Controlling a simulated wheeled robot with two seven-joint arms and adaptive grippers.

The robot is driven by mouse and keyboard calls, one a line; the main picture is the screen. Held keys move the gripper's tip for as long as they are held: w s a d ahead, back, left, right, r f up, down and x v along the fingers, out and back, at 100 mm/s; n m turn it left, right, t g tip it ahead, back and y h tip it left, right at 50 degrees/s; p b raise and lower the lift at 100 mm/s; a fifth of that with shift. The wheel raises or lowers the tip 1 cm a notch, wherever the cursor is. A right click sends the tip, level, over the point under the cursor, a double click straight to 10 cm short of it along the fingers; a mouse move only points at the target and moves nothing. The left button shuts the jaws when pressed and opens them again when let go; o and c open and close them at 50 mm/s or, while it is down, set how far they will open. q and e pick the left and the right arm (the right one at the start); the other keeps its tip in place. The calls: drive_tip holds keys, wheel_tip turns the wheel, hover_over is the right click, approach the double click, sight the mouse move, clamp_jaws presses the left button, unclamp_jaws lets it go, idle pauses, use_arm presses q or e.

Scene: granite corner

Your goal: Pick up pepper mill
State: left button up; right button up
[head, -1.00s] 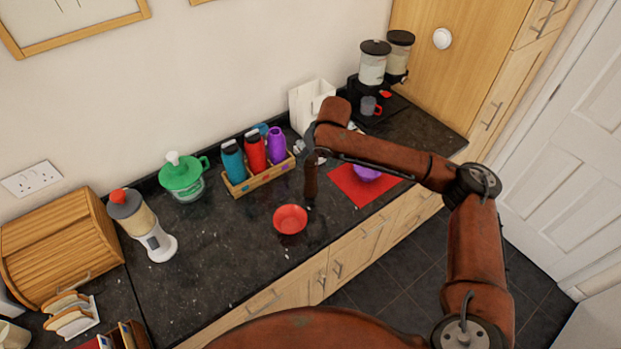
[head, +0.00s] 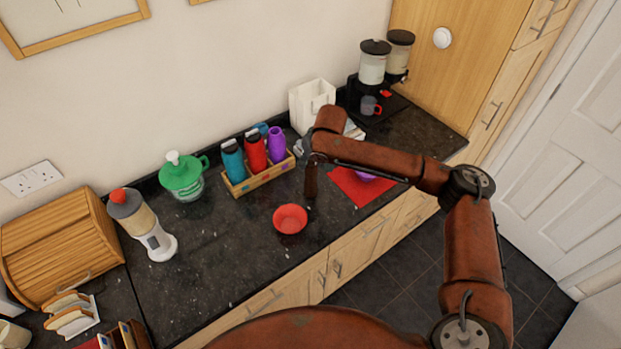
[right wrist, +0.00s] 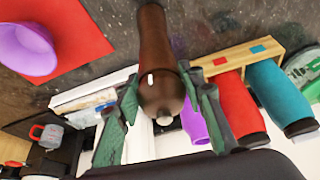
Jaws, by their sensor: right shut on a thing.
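The pepper mill (head: 311,182) is dark brown wood and stands upright behind and to the right of the red bowl (head: 290,218). In the right wrist view the mill (right wrist: 158,45) runs between the green-padded fingers of my right gripper (right wrist: 161,95), which are shut on its upper part. In the head view my right gripper (head: 309,160) is partly hidden behind my own arm. I cannot tell whether the mill's base touches the counter. My left gripper is not in view.
A wooden caddy (head: 239,188) with several bottles stands to the left of the mill. A red mat (head: 350,186) with a purple bowl (head: 366,177) lies to the right, partly behind my arm. The dark counter (head: 225,250) is clear left of the red bowl.

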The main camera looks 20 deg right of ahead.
clamp_jaws()
drive_tip(key=shift+r, duration=0.15)
